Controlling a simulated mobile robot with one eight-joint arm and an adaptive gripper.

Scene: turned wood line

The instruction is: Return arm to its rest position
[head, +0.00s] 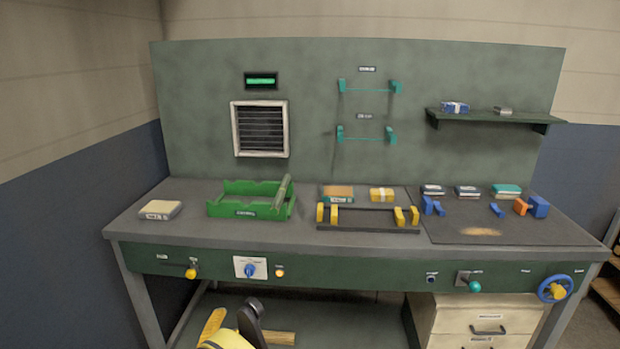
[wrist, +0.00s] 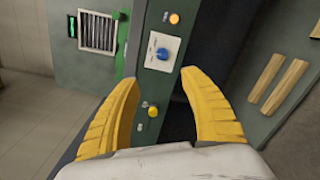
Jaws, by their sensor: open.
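My gripper (wrist: 167,95) shows in the wrist view with its two yellow fingers spread apart and nothing between them. It faces the front panel of the workbench, with a yellow knob (wrist: 152,111) and a blue dial (wrist: 162,53) in the background beyond the fingers. In the head view, a yellow and dark part of my arm shows at the bottom edge, low in front of the bench (head: 345,247). The fingertips cannot be made out clearly there.
A green tray (head: 228,209) and a black rack with yellow posts (head: 365,225) stand on the bench top. Blue and orange pieces lie on the dark mat (head: 450,234) at right. A drawer unit (head: 485,318) and wood pieces (wrist: 285,87) are below.

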